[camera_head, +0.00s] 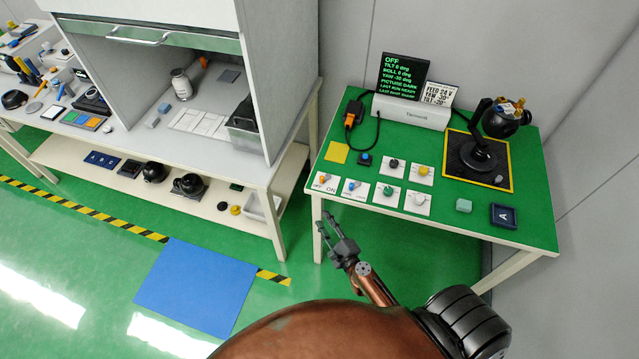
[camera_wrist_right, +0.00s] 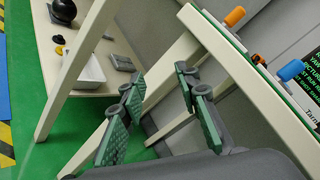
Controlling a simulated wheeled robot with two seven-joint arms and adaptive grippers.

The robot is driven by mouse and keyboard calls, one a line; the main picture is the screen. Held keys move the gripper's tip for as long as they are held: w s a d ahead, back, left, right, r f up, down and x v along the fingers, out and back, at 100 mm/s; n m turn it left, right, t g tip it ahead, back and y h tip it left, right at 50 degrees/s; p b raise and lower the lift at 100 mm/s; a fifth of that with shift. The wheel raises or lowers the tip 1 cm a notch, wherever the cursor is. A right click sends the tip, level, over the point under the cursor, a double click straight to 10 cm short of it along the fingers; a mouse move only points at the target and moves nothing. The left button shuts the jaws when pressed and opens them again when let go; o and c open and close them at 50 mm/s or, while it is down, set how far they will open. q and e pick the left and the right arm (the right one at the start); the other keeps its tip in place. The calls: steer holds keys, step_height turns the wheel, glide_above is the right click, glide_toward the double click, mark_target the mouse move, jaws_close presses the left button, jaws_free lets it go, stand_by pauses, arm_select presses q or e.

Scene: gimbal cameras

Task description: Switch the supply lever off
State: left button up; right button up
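The supply lever (camera_head: 323,178) has an orange tip and stands on a white plate marked OFF and ON at the green table's front left corner. I cannot tell which way it leans. An orange-tipped lever also shows in the right wrist view (camera_wrist_right: 234,17), above the table edge. My right gripper (camera_head: 342,234) is below and in front of that corner, apart from the lever. Its fingers are spread and empty, as the right wrist view (camera_wrist_right: 158,110) shows. My left gripper is not in view.
A blue-tipped lever (camera_head: 350,186) stands just right of the orange one, with several knob plates beyond. A dark display (camera_head: 401,76) reads OFF. The table's front edge and leg (camera_head: 317,228) are close to my right gripper.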

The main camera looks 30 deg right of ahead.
mark_target(322, 181)
steer(key=w+r+m+h, duration=0.1)
steer(key=r+m, duration=0.3)
steer(key=d+r+m+h+b, duration=0.1)
steer(key=r+m, duration=0.3)
steer(key=w+d+r+m+h, duration=0.1)
steer(key=r+m+h, duration=0.1)
steer(key=r+m, duration=0.1)
steer(key=shift+w+d+r+m+t+b, duration=0.2)
steer(key=shift+w+r+m+t+b, duration=0.15)
steer(key=shift+m, duration=0.55)
steer(key=shift+w+d+m, duration=0.1)
steer(key=shift+m, duration=0.2)
steer(key=shift+w+d, duration=0.15)
steer(key=shift+w, duration=0.15)
steer(key=b+x, duration=0.1)
steer(key=x, duration=0.6)
steer(key=shift+f, duration=0.15)
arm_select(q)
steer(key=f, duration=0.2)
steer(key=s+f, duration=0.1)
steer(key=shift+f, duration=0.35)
arm_select(e)
steer(key=shift+s, duration=0.1)
jaws_close()
